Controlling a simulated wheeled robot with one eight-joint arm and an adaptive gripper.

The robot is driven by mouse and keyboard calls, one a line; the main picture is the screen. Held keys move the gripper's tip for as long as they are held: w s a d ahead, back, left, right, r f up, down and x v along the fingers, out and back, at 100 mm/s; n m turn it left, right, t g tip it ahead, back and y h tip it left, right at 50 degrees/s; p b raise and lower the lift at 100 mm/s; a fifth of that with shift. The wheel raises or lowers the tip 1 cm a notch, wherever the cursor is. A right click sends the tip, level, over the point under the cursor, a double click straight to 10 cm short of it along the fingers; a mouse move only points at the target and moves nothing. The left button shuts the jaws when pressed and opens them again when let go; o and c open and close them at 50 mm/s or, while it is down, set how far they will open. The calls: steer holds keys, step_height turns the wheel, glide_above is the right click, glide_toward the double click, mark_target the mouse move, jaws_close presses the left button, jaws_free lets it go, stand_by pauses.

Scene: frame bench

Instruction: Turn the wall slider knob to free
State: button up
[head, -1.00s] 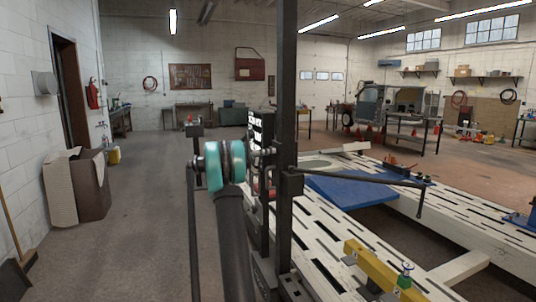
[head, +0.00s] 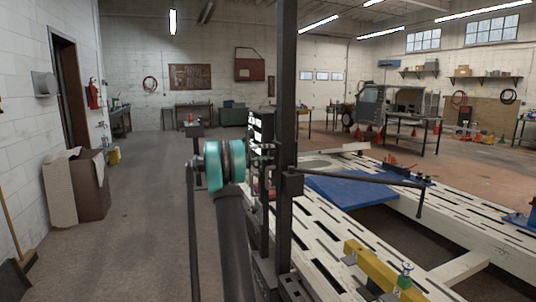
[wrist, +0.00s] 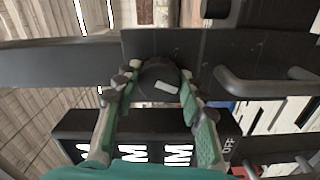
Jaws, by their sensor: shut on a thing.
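The slider knob (wrist: 158,72) is dark and round with a pale mark on its face. It sits on a dark bar (wrist: 60,62) that crosses the wrist view. My gripper (wrist: 160,84) is shut on the knob, with one green-padded finger on each side of it. In the head view my arm reaches to the black upright post (head: 287,90). The knob cannot be made out there, and my gripper is mostly hidden behind my wrist. The knob's turned position cannot be read with certainty.
A black panel (wrist: 110,128) with white lettering lies close to my fingers, with a bent dark handle (wrist: 265,85) to the right. A dark side arm (head: 360,178) juts from the post over the slotted white bench (head: 300,225).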

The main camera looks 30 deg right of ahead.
steer(key=n, duration=0.4)
steer(key=shift+n, duration=0.4)
stand_by(0.4)
steer(key=o, duration=1.2)
steer(key=shift+c, duration=0.2)
steer(key=shift+w+a, duration=0.1)
steer(key=shift+a, duration=0.05)
steer(key=v, duration=1.1)
steer(key=shift+a, duration=0.35)
steer(key=shift+a+f, duration=0.1)
